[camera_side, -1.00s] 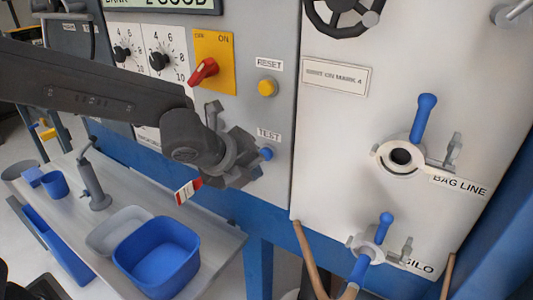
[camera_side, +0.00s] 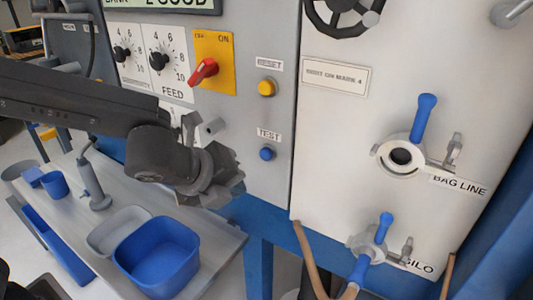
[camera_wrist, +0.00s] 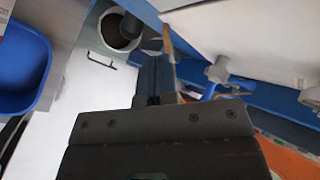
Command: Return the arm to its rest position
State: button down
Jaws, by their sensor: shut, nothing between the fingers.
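My gripper (camera_side: 228,182) is in front of the grey control panel (camera_side: 240,112), to the lower left of the blue TEST button (camera_side: 266,154). It is shut and empty, and apart from the button. In the wrist view the gripper (camera_wrist: 153,98) points down past the cabinet's blue frame toward the floor. The fingertips are small and partly hidden in the side view.
A blue tub (camera_side: 157,258) and a grey tub (camera_side: 118,231) stand on the bench (camera_side: 215,238) below my arm. The red switch (camera_side: 204,71) and yellow RESET button (camera_side: 267,88) are above. The BAG LINE valve (camera_side: 400,157) and SILO valve (camera_side: 370,246) are at right.

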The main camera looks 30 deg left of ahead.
dwell(0.3)
jog(key=s+a+r+n+g+y, duration=0.1)
jog(key=s+a+r+n, duration=0.15)
jog(key=a+n, duration=0.25)
jog(key=s+a+r+n+y, duration=0.1)
jog(key=s+a+n, duration=0.2)
jog(key=a+n, duration=0.3)
jog(key=s+a+f+n+g, duration=0.1)
jog(key=s+a+n, duration=0.4)
jog(key=s+n, duration=0.5)
jog(key=n+g, duration=0.1)
jog(key=n, duration=0.4)
jog(key=shift+s+a, duration=0.3)
jog(key=shift+s, duration=0.1)
dwell(1.9)
